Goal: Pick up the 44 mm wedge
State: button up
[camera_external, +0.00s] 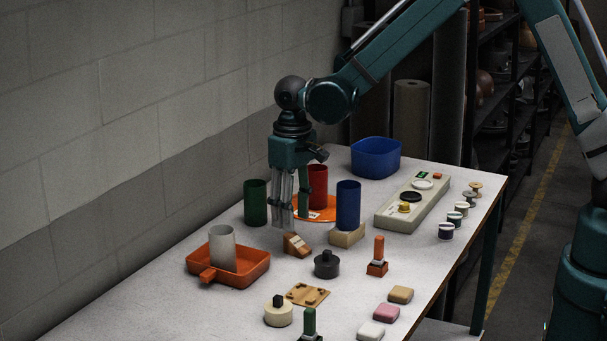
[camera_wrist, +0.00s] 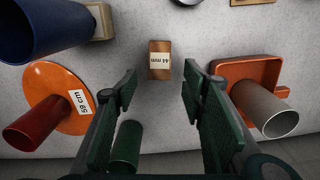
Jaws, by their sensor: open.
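The 44 mm wedge (camera_wrist: 160,60) is a small brown wooden block with a white label reading "44 mm". It lies on the white table, ahead of and roughly centred between my open fingers in the wrist view. In the external view the wedge (camera_external: 296,245) sits just below and to the right of my fingertips. My gripper (camera_external: 288,222) points down, open and empty; its fingers also show in the wrist view (camera_wrist: 160,84). No contact between the fingers and the wedge shows.
An orange tray (camera_external: 258,277) with a grey cylinder (camera_external: 222,248) stands left of the wedge. A green cylinder (camera_external: 255,203), an orange disc (camera_external: 326,215) with a red cylinder (camera_external: 318,180), and a blue cylinder (camera_external: 348,205) on a beige block (camera_external: 346,238) stand close by.

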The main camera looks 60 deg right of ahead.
aim_at(293, 237)
jog(key=shift+f, duration=1.2)
jog(key=shift+w+d+f+b, duration=0.1)
jog(key=shift+f+b, duration=0.05)
jog(key=shift+f, duration=1.15)
jog(key=shift+w+f+b, duration=0.1)
jog(key=shift+f+b, duration=0.05)
jog(key=shift+f, duration=1.15)
jog(key=shift+s, duration=0.1)
jog(key=c, duration=0.9)
